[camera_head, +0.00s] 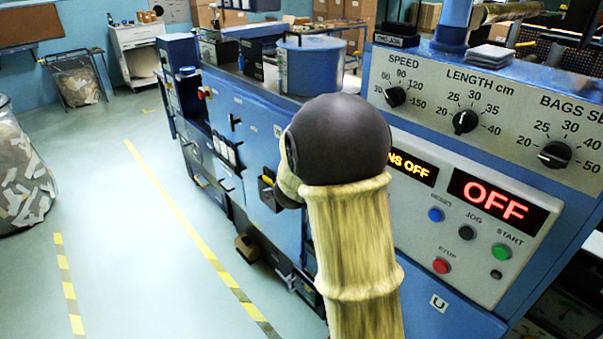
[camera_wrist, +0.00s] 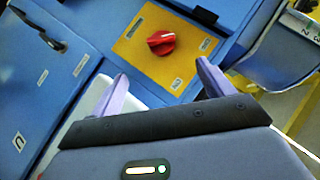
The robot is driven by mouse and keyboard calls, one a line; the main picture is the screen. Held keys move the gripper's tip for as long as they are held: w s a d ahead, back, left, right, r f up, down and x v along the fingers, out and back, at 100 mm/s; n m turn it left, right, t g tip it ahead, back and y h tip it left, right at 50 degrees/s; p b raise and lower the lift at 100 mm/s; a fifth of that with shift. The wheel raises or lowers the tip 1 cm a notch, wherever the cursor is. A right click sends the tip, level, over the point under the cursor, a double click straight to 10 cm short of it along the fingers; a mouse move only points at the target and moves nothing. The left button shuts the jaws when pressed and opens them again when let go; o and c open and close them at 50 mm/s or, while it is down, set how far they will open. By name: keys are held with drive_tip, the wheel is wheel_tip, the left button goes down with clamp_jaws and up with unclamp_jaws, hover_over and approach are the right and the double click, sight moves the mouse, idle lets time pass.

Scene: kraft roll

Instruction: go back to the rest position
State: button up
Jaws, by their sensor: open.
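In the wrist view my gripper (camera_wrist: 163,72) is open, with its two purple fingers apart and nothing between them. A red rotary knob (camera_wrist: 160,43) on a yellow plate (camera_wrist: 132,50) lies beyond the fingertips, apart from them. In the head view my arm, with a dark rounded joint and a pale ribbed sleeve, stands in front of the blue machine (camera_head: 255,130). My fingers are hidden there behind the arm.
The control panel (camera_head: 455,155) is right of my arm, with SPEED and LENGTH dials, buttons and a red OFF display (camera_head: 500,200). A blue pot (camera_head: 308,65) stands on the machine. The floor at left is open, with yellow lines and a waste bin (camera_head: 20,175).

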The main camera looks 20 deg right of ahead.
drive_tip(key=shift+a, duration=0.1)
drive_tip(key=s+a+f+n+g+y+p, duration=0.1)
drive_tip(key=s+a+f+n+g+y, duration=0.1)
drive_tip(key=s+a+n+y, duration=0.6)
drive_tip(key=s+a+f+n+g, duration=0.1)
drive_tip(key=s+a+n+g, duration=0.1)
drive_tip(key=s+n, duration=0.3)
drive_tip(key=s+a+f+n+g+h, duration=0.1)
drive_tip(key=s+a+n+g, duration=0.2)
drive_tip(key=s, duration=0.9)
drive_tip(key=shift+s+f+n+p, duration=0.25)
drive_tip(key=shift+f+n+p, duration=0.15)
drive_tip(key=shift+n, duration=0.5)
